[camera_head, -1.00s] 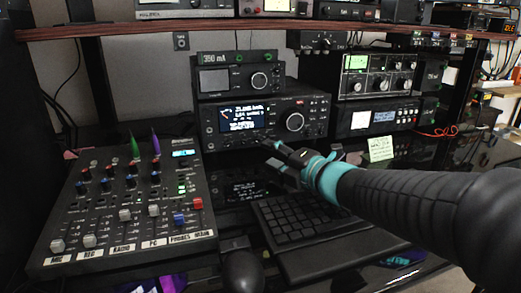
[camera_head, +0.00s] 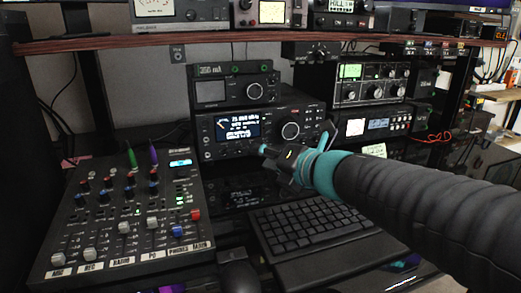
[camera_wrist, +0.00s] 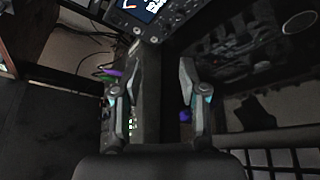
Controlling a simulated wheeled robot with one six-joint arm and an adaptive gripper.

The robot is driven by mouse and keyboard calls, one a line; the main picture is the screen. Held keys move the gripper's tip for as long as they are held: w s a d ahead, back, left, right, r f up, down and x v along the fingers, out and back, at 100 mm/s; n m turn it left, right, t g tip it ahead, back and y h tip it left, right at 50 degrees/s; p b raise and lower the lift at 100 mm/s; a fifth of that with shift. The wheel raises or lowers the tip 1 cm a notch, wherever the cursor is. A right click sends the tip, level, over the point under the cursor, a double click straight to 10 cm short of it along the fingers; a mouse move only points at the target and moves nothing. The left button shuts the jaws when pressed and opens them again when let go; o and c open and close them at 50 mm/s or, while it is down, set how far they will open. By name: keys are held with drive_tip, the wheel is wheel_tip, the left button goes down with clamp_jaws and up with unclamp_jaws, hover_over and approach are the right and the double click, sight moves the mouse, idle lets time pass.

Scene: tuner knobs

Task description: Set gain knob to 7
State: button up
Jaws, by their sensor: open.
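The radio (camera_head: 258,112) with a lit screen and a large round dial (camera_head: 290,131) stands at the middle of the desk. Small knobs line its front; their labels are too small to read, so I cannot tell which is the gain knob. A silver-faced unit with several knobs (camera_head: 371,73) stands to its right. My gripper (camera_head: 294,142) is open and empty in front of the radio's lower right part, apparently apart from it. In the wrist view, my two fingers (camera_wrist: 160,64) are spread, with nothing between them, and part of a lit screen (camera_wrist: 146,8) shows beyond.
A mixer (camera_head: 122,215) with sliders and upright green and purple pieces fills the left. A keyboard (camera_head: 308,228) lies below my arm, with a mouse (camera_head: 238,275) to its left. A shelf (camera_head: 250,43) runs overhead. A smaller box (camera_head: 235,84) sits on the radio.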

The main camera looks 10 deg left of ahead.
sight(241, 152)
drive_tip(key=shift+w+d+f+n+t+h, duration=0.3)
drive_tip(key=shift+w+d+f+n+h, duration=0.25)
drive_tip(key=shift+w+d+h, duration=0.2)
drive_tip(key=shift+w+a+f, duration=0.1)
drive_tip(key=shift+w+a, duration=0.05)
drive_tip(key=shift+a, duration=0.1)
drive_tip(key=b+x, duration=0.2)
drive_tip(key=x, duration=1.1)
clamp_jaws()
